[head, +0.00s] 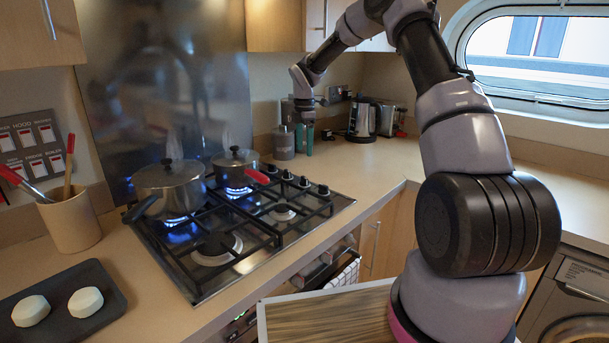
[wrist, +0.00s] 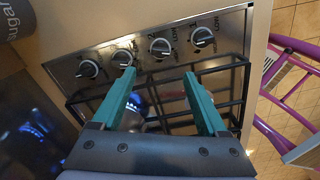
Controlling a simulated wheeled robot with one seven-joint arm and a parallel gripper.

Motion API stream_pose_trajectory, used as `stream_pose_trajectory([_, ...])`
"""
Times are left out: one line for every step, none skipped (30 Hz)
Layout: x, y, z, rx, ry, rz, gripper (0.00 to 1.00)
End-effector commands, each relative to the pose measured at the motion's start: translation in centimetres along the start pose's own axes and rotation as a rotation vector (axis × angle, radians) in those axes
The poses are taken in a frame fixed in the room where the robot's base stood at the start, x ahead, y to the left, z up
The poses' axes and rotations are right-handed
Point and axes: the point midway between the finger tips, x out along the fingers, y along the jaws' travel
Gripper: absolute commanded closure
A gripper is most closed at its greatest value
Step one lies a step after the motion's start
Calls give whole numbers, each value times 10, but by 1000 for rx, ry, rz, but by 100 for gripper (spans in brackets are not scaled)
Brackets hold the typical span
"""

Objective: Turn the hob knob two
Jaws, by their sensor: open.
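In the head view the row runs from a rear knob (head: 271,168) to a front knob (head: 323,189). In the wrist view the same row crosses the top, with the middle knobs (wrist: 122,58) and (wrist: 160,47) near my fingertips.
Two lidded pots (head: 170,187) and (head: 236,168) stand over lit blue flames at the left. A sugar canister (wrist: 14,18) is beside the knob row. A kettle (head: 363,119) stands further back. The counter (head: 360,165) right of the knobs is clear.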

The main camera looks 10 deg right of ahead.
Motion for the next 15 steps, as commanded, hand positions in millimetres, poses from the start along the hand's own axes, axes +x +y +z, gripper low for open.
stream_pose_trajectory([6,0,0,-5,1,-3,24])
stream_pose_trajectory([9,0,0,-7,1,-4,24])
stream_pose_trajectory([13,0,0,-7,1,-5,24])
stream_pose_trajectory([18,0,0,-7,1,-4,24])
stream_pose_trajectory([22,0,0,-8,1,-4,24])
stream_pose_trajectory([30,-1,0,-7,2,-6,24])
stream_pose_trajectory([36,-1,0,-7,1,-6,24])
stream_pose_trajectory([42,-1,0,-6,1,-6,24])
stream_pose_trajectory([50,-1,0,-7,2,-6,24])
stream_pose_trajectory([56,-1,0,-7,2,-6,24])
stream_pose_trajectory([62,-1,0,-5,2,-6,24])
stream_pose_trajectory([69,-1,0,-5,2,-5,24])
stream_pose_trajectory([74,-1,0,-6,2,-5,24])
stream_pose_trajectory([79,-1,0,-5,2,-6,24])
stream_pose_trajectory([85,-1,0,-4,2,-4,24])
